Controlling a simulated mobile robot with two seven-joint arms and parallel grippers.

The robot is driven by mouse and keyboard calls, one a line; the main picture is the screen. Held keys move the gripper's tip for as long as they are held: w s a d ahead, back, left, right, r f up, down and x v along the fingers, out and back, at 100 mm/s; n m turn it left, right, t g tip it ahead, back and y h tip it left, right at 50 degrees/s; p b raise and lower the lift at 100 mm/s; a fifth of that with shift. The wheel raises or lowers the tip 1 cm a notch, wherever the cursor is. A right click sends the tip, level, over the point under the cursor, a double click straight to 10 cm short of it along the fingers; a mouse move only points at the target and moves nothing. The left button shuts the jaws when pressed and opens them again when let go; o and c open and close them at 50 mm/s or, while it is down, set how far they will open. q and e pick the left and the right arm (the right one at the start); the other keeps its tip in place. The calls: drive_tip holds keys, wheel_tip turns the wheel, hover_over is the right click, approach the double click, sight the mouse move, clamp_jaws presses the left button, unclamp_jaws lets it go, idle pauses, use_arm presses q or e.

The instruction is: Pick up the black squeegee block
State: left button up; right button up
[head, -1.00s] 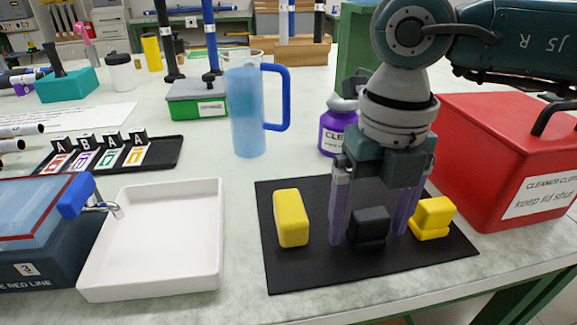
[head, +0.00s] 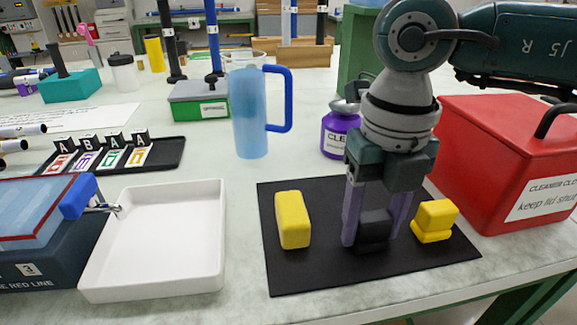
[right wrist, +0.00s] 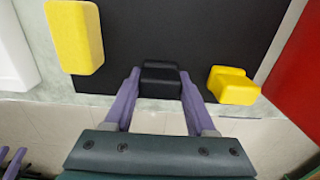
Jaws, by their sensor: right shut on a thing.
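The black squeegee block (head: 374,229) stands on the black mat (head: 300,270), between the two yellow pieces. My right gripper (head: 373,241) points down over it, its purple fingers shut on its left and right sides. In the right wrist view the black block (right wrist: 160,80) sits between the fingertips (right wrist: 160,78). It appears still at mat level; I cannot tell whether it touches the mat. My left gripper does not show.
A yellow block (head: 292,220) lies left on the mat, and a stepped yellow block (head: 434,221) lies right. A red lidded bin (head: 480,150) stands close on the right. A purple bottle (head: 340,135) and blue pitcher (head: 248,115) stand behind. A white tray (head: 160,240) is at left.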

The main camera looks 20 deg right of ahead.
sight(373, 215)
clamp_jaws()
drive_tip(key=shift+r, duration=0.1)
drive_tip(key=shift+r, duration=0.25)
wheel_tip(373, 215, up, 19)
drive_tip(key=p, duration=0.2)
drive_tip(key=shift+r+p, duration=0.15)
drive_tip(key=shift+p, duration=0.15)
drive_tip(key=o, duration=0.8)
unclamp_jaws()
drive_tip(key=c, duration=0.7)
